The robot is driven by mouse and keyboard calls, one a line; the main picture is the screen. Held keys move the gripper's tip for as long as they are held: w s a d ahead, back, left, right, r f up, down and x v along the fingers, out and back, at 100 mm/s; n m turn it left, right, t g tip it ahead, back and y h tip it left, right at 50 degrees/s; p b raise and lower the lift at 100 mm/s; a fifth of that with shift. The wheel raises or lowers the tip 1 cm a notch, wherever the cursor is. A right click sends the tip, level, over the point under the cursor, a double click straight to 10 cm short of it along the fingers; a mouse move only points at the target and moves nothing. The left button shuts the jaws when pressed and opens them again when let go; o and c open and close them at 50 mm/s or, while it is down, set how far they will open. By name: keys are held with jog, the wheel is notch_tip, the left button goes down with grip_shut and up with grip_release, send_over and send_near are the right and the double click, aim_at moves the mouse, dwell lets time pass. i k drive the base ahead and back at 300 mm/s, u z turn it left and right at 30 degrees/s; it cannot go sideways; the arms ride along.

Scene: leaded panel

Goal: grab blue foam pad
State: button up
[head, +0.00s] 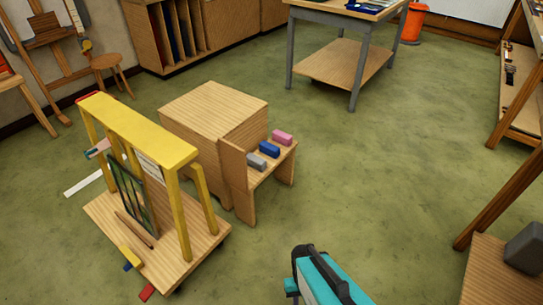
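The blue foam pad (269,150) is a small block lying on a low wooden ledge (278,163) at the side of a wooden box. It sits between a grey pad (256,162) on its near left and a pink pad (282,138) on its far right. Nothing covers it from this view. A teal and black part of my arm shows at the bottom centre, well in front of the ledge and apart from the pads. I cannot make out any gripper fingers.
The wooden box (213,108) has an upright side panel left of the pads. A yellow frame (140,132) holding a leaded panel (134,192) stands on a wooden board nearby. A grey-legged table (330,14) stands behind. Green floor right of the ledge is clear.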

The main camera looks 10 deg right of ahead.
aim_at(272, 150)
jog(key=z, duration=0.5)
jog(key=i, duration=0.6)
jog(key=z, duration=1.25)
jog(key=k, duration=0.1)
jog(key=u, duration=2.7)
jog(key=i, duration=0.3)
jog(key=u, duration=0.05)
